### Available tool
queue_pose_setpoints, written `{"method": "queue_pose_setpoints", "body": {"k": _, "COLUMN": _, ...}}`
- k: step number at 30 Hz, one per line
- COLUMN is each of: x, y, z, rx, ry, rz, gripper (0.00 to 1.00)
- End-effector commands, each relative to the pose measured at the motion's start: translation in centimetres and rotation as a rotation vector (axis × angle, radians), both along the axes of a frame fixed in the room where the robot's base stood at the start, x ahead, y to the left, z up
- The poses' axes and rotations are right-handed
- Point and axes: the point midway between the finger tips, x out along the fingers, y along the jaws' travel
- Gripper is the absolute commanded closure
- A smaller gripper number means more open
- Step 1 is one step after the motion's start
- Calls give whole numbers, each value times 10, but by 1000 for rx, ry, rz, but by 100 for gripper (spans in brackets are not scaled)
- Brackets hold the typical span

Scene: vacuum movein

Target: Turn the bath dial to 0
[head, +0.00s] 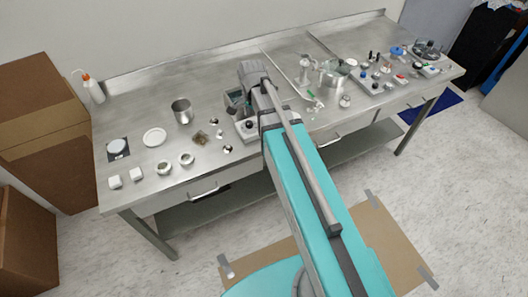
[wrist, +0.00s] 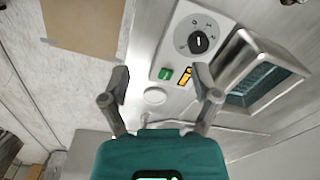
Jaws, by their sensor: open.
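The bath (head: 236,103) stands on the steel bench, partly hidden behind my arm in the head view. In the wrist view its open basin (wrist: 262,84) shows at the right, with water in it. The bath dial (wrist: 200,43) is a black knob with a white pointer line on a pale round scale; the scale marks are too small to read surely. The dial also shows in the head view (head: 249,125). My gripper (wrist: 160,84) is open and empty, its fingers apart from the dial, which lies beyond the right fingertip.
A green switch (wrist: 165,73) and a yellow label (wrist: 185,76) sit on the panel beside the dial. A steel beaker (head: 182,111) and small jars stand left of the bath. A clamp stand and metal pot (head: 332,80) are to its right. The bench's front edge is near.

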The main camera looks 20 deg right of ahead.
Motion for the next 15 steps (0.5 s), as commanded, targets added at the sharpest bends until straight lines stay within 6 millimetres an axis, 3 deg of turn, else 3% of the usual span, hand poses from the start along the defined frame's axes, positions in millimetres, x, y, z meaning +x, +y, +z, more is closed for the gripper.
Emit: {"method": "queue_pose_setpoints", "body": {"k": 15, "x": -37, "y": -3, "z": -26, "rx": 0, "ry": 0, "rz": 340, "gripper": 21}}
